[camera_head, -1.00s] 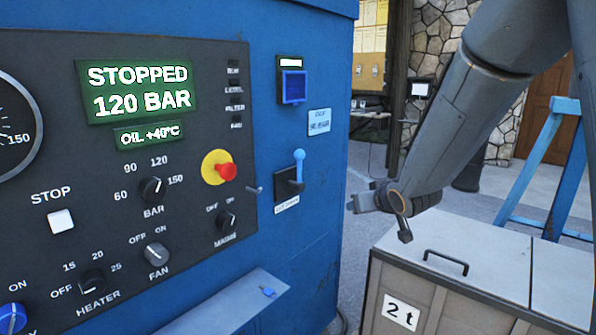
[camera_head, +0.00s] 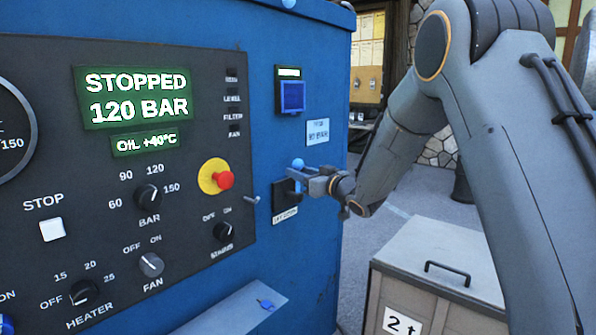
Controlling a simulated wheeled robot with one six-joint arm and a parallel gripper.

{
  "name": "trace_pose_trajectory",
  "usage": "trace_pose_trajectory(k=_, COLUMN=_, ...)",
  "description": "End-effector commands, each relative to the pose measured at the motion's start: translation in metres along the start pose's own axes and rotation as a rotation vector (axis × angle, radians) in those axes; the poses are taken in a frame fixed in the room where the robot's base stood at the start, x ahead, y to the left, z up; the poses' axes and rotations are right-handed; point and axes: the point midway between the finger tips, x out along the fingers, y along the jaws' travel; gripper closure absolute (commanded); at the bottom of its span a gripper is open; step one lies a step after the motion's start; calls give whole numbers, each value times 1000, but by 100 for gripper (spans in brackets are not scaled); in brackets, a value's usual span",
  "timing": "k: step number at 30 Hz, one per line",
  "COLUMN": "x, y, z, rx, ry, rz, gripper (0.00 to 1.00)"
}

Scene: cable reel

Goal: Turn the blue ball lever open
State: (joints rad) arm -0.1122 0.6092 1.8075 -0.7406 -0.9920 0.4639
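The blue ball lever (camera_head: 298,164) is on the blue cabinet's side face, right of the black control panel. Its ball shows just above my gripper's fingers, and its shaft is mostly hidden behind them. The dark lever mount (camera_head: 281,196) shows partly to the left, with a white label (camera_head: 285,215) below it. My gripper (camera_head: 302,180) reaches in from the right and is at the lever, over its shaft in the picture. I cannot tell whether the fingers touch the lever, are around it or are closed.
The panel (camera_head: 190,195) reads STOPPED and 120 BAR. A red stop button (camera_head: 224,180) and a small metal toggle (camera_head: 252,200) are left of the lever. A ledge (camera_head: 225,315) juts out below. A grey-topped crate (camera_head: 440,250) marked 2 t stands at the right.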

Motion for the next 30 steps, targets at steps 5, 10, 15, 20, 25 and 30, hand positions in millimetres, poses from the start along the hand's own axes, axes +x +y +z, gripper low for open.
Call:
trace_pose_trajectory(k=5, x=10, y=0, z=0, rx=1, ry=0, rz=0, gripper=70)
trace_pose_trajectory(k=10, x=10, y=0, z=0, rx=0, ry=0, rz=1, gripper=70)
trace_pose_trajectory(k=15, x=10, y=0, z=0, rx=0, ry=0, rz=1, gripper=87)
trace_pose_trajectory(k=20, x=10, y=0, z=-1, rx=-1, ry=2, rz=0, gripper=100)
trace_pose_trajectory(k=25, x=11, y=0, z=-4, rx=-2, ry=7, rz=0, gripper=100)
trace_pose_trajectory(k=30, x=14, y=-5, z=-8, rx=9, ry=10, rz=-9, gripper=100)
